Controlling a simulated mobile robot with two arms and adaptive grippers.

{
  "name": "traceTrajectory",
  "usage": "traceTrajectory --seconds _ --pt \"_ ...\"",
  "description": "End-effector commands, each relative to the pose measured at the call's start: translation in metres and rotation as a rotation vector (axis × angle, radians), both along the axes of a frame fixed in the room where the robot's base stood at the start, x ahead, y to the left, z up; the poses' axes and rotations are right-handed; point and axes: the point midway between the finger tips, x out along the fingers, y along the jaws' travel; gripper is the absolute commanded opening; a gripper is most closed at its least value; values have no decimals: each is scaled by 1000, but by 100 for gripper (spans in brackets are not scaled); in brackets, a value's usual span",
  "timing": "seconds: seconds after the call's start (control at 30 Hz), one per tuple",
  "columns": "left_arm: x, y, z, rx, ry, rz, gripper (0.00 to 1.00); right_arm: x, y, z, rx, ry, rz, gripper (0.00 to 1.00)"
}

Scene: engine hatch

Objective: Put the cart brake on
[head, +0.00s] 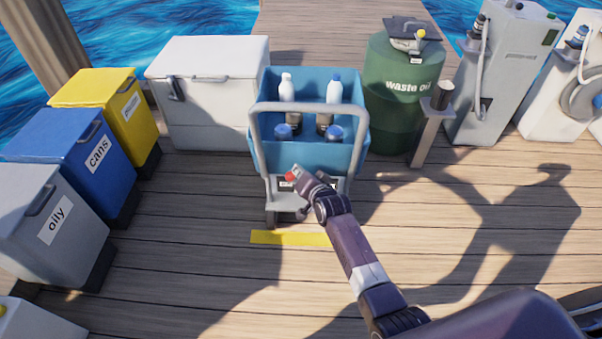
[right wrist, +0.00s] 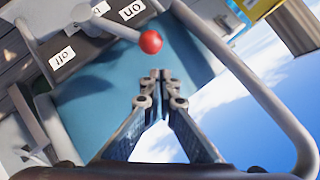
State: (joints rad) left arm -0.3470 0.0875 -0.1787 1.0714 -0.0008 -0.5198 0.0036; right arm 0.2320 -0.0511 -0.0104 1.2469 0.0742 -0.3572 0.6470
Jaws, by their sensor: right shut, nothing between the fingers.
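The cart (head: 262,160) is a blue tub on a grey frame with a grey push handle, standing on the deck. Its brake lever ends in a red ball knob (right wrist: 150,41), which also shows in the head view (head: 290,177). In the right wrist view an "on" label (right wrist: 132,10) and an "off" label (right wrist: 62,57) sit on the dark plate by the lever. My right gripper (right wrist: 160,76) is shut and empty, its tips near the knob with a visible gap in the picture. In the head view my right gripper (head: 298,172) partly hides the lever. My left gripper is out of view.
Bottles (head: 287,88) stand in the tub. A yellow floor strip (head: 290,238) lies before the cart. A white chest (head: 208,95) stands left, a green waste oil drum (head: 400,100) and post (head: 430,130) right. The grey push handle (right wrist: 265,95) curves around my right gripper.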

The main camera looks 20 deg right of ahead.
Motion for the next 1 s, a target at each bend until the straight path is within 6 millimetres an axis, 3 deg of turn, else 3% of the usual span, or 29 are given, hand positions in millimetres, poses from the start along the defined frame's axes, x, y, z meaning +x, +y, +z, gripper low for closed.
traceTrajectory --seconds 0.03,0.7,1.0 --pt "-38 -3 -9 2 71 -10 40 -2 0 0 0 0 0 0" --pt "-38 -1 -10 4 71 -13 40 -61 -5 28 0 0 0 0" --pt "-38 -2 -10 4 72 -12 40 -71 -5 33 0 1 0 0"
